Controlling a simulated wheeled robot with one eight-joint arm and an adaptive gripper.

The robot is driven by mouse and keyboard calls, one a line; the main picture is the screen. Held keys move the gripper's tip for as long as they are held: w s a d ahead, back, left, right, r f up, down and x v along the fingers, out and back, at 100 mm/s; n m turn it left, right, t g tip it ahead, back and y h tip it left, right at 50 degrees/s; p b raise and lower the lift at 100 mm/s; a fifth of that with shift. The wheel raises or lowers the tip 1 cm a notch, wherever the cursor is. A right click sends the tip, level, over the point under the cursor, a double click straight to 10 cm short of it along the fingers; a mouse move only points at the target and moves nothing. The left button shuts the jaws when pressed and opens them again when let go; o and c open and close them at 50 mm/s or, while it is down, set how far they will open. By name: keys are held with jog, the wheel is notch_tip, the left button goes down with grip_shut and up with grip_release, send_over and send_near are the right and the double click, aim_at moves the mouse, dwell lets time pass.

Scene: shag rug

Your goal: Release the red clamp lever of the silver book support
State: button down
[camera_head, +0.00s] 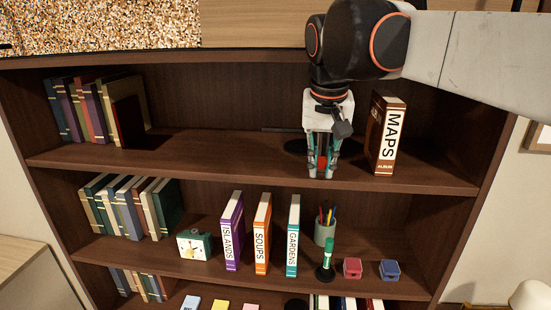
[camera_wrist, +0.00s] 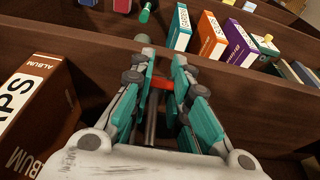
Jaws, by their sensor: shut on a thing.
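The red clamp lever (camera_head: 321,162) shows between my fingertips at the front of the upper shelf, and as a red bar in the wrist view (camera_wrist: 161,83). My gripper (camera_head: 322,172) points down over the shelf, its teal fingers shut on the lever from both sides; it also fills the middle of the wrist view (camera_wrist: 160,66). A grey metal rod (camera_wrist: 151,122) runs between the fingers, seemingly part of the silver book support. The rest of the support is hidden behind my gripper, so its tilt and grip cannot be told.
A brown MAPS album (camera_head: 387,136) stands upright close to the right of my gripper. The lower shelf (camera_head: 215,268) holds labelled books and small items.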

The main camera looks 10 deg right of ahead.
jog(key=c, duration=1.5)
grip_release()
jog(key=v, duration=1.2)
jog(key=s+f+n+t+b, duration=0.1)
jog(key=s+f+b, duration=0.3)
jog(key=f+b, duration=0.5)
jog(key=s+f+n+t+b, duration=0.1)
jog(key=s+f+b, duration=0.3)
jog(key=f, duration=2.4)
jog(key=s+f+n+t+y+b, duration=0.1)
jog(key=s+f+b, duration=0.3)
jog(key=f+b, duration=0.9)
jog(key=shift+s+d+f+n+t+b, duration=0.15)
jog(key=shift+f+t, duration=0.1)
jog(key=shift+f, duration=0.85)
jog(key=shift+s+d+f+n+t+b, duration=0.1)
jog(key=shift+d+f+t, duration=0.1)
jog(key=shift+f, duration=0.95)
jog(key=shift+s+d+f+n+t+b, duration=0.15)
jog(key=shift+f+t, duration=0.1)
jog(key=shift+f, duration=0.85)
